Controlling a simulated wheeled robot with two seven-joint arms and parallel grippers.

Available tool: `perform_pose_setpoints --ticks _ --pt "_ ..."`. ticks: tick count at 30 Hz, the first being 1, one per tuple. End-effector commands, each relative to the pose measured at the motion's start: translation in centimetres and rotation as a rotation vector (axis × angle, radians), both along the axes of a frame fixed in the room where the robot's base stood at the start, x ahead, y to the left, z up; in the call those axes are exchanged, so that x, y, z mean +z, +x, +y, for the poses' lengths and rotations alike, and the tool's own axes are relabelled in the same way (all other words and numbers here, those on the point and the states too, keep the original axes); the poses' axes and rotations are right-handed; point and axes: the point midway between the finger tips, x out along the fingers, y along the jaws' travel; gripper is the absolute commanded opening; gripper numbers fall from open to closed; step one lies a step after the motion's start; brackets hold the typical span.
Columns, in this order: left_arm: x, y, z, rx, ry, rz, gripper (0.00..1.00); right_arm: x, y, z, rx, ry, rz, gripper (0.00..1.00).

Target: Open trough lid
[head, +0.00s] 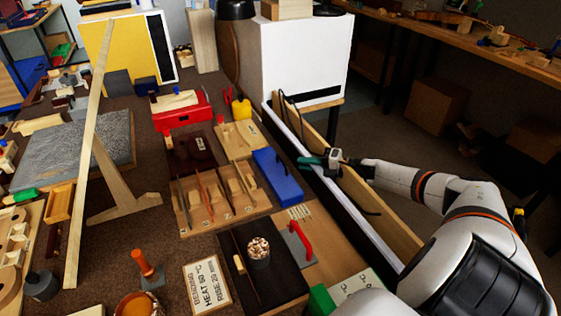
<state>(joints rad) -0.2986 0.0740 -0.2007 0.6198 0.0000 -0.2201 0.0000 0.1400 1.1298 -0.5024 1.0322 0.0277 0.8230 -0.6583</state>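A long narrow trough (345,216) with a dark front side runs along the right edge of the bench. A white strip (292,128) and a tan wooden board (405,236) run along its length; I cannot tell for sure which part is the lid or how far it stands open. My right gripper (325,161) is over the middle of the trough, reaching in from the right. A green piece shows at its tip, over the trough's near edge. Whether its fingers are shut on anything is too small to tell. My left gripper is not in view.
A blue box (278,174), a wooden rack (222,194) and a red-handled tool (301,242) lie left of the trough. A white box (305,58) stands at the far end.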

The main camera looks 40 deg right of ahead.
Motion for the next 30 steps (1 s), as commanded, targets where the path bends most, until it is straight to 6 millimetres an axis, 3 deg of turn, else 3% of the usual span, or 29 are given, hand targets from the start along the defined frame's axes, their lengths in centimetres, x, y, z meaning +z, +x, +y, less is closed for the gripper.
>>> perform_pose_setpoints --ticks 6,14,27,30 --pt "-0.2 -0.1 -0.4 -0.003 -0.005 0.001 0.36 -0.5 3.6 1.8 -0.001 0.003 -0.004 0.18" --pt "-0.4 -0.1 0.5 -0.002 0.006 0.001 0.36 -1.1 6.5 3.2 -0.002 0.002 -0.003 0.18" --pt "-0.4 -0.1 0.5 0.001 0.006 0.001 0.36 -1.3 7.2 3.6 0.000 0.000 0.000 0.18" --pt "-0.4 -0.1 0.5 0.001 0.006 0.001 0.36 -1.3 7.2 3.6 0.000 0.000 0.000 0.02"
